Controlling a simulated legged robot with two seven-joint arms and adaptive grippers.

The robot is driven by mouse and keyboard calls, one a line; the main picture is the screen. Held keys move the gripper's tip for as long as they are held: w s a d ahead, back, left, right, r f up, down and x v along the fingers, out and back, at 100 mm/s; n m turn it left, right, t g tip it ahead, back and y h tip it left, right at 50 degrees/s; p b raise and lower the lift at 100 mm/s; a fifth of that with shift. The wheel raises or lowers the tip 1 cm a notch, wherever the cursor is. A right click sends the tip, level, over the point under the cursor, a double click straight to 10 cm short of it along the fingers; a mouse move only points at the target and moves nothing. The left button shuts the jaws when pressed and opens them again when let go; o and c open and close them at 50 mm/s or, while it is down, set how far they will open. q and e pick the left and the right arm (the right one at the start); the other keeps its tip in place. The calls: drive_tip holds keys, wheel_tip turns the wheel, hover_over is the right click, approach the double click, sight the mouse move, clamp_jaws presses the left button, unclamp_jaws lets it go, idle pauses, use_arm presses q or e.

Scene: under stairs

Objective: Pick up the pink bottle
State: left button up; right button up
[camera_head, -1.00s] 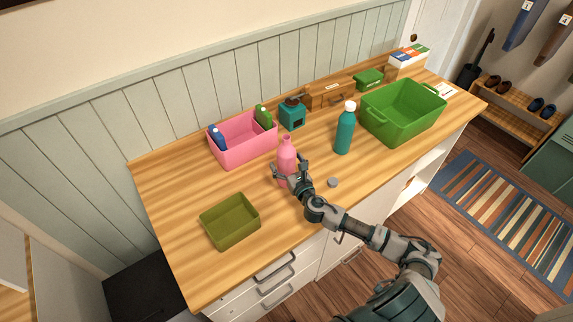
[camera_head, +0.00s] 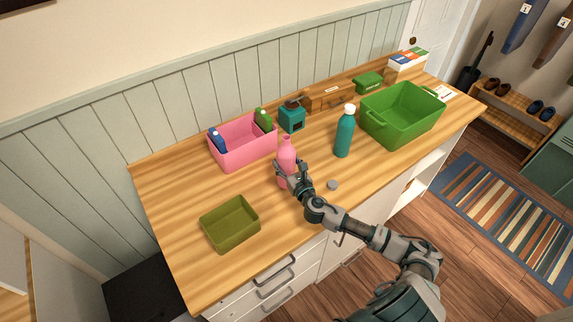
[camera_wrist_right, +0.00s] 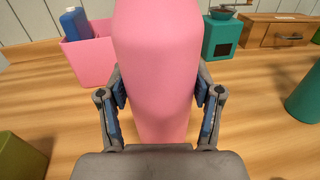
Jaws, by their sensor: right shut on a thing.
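The pink bottle (camera_head: 286,152) stands upright on the wooden counter, just in front of the pink bin. My right gripper (camera_head: 289,180) is shut on its lower body. In the right wrist view the pink bottle (camera_wrist_right: 158,70) fills the middle, with the blue-padded fingers of my right gripper (camera_wrist_right: 162,92) touching it on both sides. The bottle's top is cut off in that view. I cannot tell if its base is clear of the counter. My left gripper is not in view.
A pink bin (camera_head: 243,152) holding bottles is behind. A teal bottle (camera_head: 344,135) and green crate (camera_head: 403,118) stand to the right. A small grey disc (camera_head: 333,185) lies near my arm. An olive bin (camera_head: 230,224) stands front left, with bare counter between.

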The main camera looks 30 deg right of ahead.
wheel_tip(320, 180, up, 3)
drive_tip(key=shift+f, duration=0.15)
drive_tip(key=s+a, duration=0.3)
drive_tip(key=s, duration=0.4)
drive_tip(key=s+a+r, duration=0.1)
drive_tip(key=s+a, duration=0.3)
drive_tip(key=s, duration=0.3)
drive_tip(key=shift+s+r, duration=0.25)
drive_tip(key=o, duration=0.5)
clamp_jaws()
